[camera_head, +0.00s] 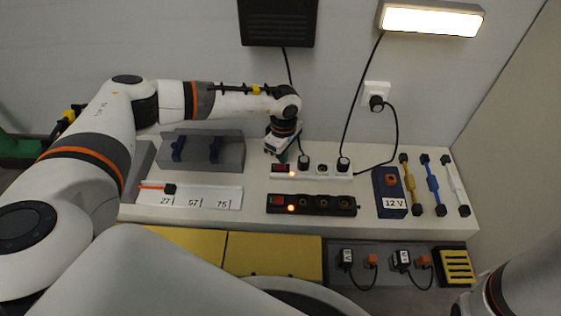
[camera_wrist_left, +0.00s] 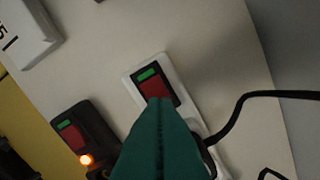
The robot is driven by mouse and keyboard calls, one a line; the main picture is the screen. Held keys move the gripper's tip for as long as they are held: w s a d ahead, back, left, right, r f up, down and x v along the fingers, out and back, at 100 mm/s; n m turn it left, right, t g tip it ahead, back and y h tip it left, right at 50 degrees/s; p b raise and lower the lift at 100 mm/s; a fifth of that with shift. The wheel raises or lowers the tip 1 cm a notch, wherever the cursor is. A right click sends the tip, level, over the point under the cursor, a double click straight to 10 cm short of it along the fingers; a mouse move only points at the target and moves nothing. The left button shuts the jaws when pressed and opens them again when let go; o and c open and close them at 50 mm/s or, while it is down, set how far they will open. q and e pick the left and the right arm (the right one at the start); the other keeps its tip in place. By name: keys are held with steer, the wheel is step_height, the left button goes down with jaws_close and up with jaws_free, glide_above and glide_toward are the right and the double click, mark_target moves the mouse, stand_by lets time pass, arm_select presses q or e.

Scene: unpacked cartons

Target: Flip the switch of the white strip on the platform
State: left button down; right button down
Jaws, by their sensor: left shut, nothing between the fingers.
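The white strip (camera_head: 325,173) lies on the platform (camera_head: 370,213) with black plugs in it. Its red switch (camera_head: 281,168) is at the left end, with a lit orange lamp beside it. In the left wrist view the switch (camera_wrist_left: 150,75) shows red with a green end, and the white strip (camera_wrist_left: 133,86) is partly hidden behind my fingers. My left gripper (camera_head: 282,157) is shut and empty, pointing down over the switch end of the white strip. Its green fingers (camera_wrist_left: 160,110) overlap the switch's lower edge; I cannot tell whether they touch. My right gripper is out of view.
A black strip (camera_head: 325,205) with a red switch and lit lamp lies in front. A grey tray (camera_head: 225,155) and numbered white holder (camera_head: 215,195) are at left. A 12 V box (camera_head: 391,200) and several coloured bars stand right. Black cables hang behind the white strip.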

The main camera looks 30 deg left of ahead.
mark_target(283, 166)
arm_select(q)
steer(key=shift+r+p, duration=1.95)
steer(key=shift+r, duration=0.45)
steer(key=shift+f, duration=0.1)
